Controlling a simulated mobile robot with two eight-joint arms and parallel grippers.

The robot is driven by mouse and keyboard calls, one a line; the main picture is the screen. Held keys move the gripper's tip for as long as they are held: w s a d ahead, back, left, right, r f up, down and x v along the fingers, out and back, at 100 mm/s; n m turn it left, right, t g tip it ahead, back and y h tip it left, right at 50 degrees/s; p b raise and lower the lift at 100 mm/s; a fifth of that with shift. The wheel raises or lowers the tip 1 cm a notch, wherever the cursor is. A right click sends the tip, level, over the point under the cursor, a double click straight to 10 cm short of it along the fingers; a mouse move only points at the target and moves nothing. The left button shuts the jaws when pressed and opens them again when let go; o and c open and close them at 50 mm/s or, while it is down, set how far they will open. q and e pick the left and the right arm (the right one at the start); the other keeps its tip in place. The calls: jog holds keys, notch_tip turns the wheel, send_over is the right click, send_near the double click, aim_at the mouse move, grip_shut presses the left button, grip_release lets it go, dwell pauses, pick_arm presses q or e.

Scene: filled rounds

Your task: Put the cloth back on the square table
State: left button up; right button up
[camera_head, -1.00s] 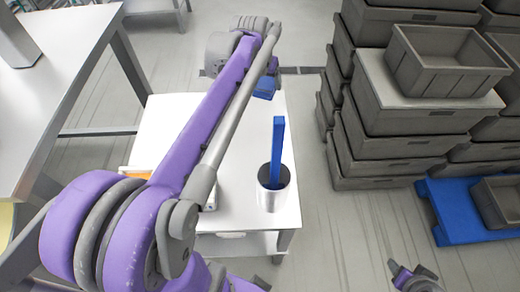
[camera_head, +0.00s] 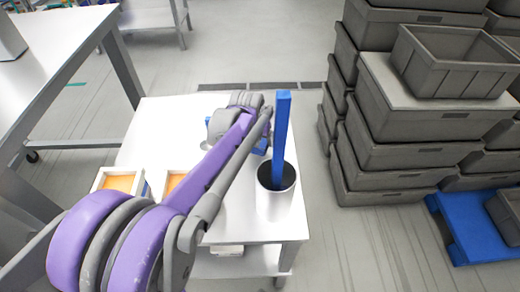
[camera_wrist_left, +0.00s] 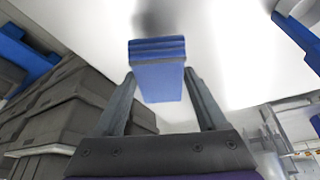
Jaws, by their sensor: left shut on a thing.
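A blue folded cloth (camera_wrist_left: 158,76) sits between the two fingers of my left gripper (camera_wrist_left: 160,82), which is shut on it. In the head view a bit of the blue cloth (camera_head: 262,148) shows beside my left gripper, over the white square table (camera_head: 160,122). My arm hides the rest of the cloth there. A dark shadow lies on the white surface close to the cloth in the wrist view. I cannot tell whether the cloth touches the tabletop. My right gripper is not in view.
A metal cup (camera_head: 276,200) with a tall blue bar (camera_head: 282,130) stands at the table's right side. Two shallow trays with orange contents (camera_head: 118,182) are at the left, partly behind my arm. Stacked grey crates (camera_head: 395,140) and a blue pallet (camera_head: 475,222) stand right.

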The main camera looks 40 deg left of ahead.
aim_at(260, 147)
pick_arm(q)
jog(key=shift+f+b, duration=0.3)
jog(key=shift+f, duration=1.75)
jog(key=o, duration=1.2)
jog(key=shift+f, duration=0.15)
jog(key=shift+o, duration=0.2)
jog(key=shift+s+r, duration=0.15)
jog(key=shift+r, duration=0.35)
jog(key=p+v, duration=0.2)
jog(key=v, duration=0.9)
jog(key=shift+r, duration=0.2)
jog(key=shift+s+f, duration=0.1)
jog(key=shift+s, duration=0.05)
